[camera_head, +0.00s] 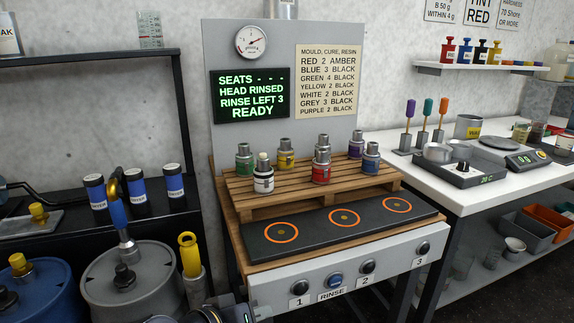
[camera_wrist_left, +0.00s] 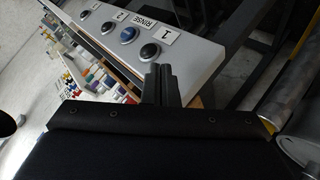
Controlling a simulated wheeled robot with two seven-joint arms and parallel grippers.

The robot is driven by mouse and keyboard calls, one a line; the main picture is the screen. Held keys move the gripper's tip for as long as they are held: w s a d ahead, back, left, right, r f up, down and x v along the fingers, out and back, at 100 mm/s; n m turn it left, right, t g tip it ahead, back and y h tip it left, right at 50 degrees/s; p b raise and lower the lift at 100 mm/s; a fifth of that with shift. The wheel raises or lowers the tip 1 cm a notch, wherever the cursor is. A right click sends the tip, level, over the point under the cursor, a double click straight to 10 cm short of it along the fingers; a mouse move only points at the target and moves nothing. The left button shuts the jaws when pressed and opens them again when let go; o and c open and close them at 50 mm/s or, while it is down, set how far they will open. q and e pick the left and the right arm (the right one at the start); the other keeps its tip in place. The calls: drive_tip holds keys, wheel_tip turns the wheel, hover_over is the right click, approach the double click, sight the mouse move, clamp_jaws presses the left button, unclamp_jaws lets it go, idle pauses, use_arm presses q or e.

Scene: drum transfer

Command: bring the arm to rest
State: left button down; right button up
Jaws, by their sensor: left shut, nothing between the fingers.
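My left gripper (camera_head: 258,312) shows at the bottom edge of the head view, below the front panel (camera_head: 350,275) of the wooden bench. Most of my left arm is cut off by the frame. In the left wrist view the two dark fingers of my left gripper (camera_wrist_left: 158,78) lie together, with nothing between them. They point at the panel with its RINSE button (camera_wrist_left: 128,36) and numbered buttons. I cannot tell the exact gap between fingers and panel. My right gripper is out of view.
A pallet (camera_head: 260,200) with several small coloured bottles stands on the bench behind a black mat (camera_head: 310,229) with three orange rings. A grey drum (camera_head: 130,290) and a yellow-handled tool (camera_head: 190,255) stand at left. A green screen (camera_head: 250,95) reads READY.

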use_arm(q)
drive_tip(key=s+a+f+n+g+y, duration=0.1)
drive_tip(key=s+a+f+g+y, duration=0.15)
drive_tip(key=s+a, duration=0.55)
drive_tip(key=s+a+f+g+y, duration=0.1)
drive_tip(key=s+a+f+y, duration=0.15)
drive_tip(key=s+a, duration=0.6)
wheel_tip(320, 180, up, 19)
drive_tip(key=h+p, duration=0.1)
drive_tip(key=p, duration=1.8)
drive_tip(key=shift+w+d+f, duration=0.15)
drive_tip(key=shift+d+f, duration=0.05)
drive_tip(key=shift+d, duration=0.25)
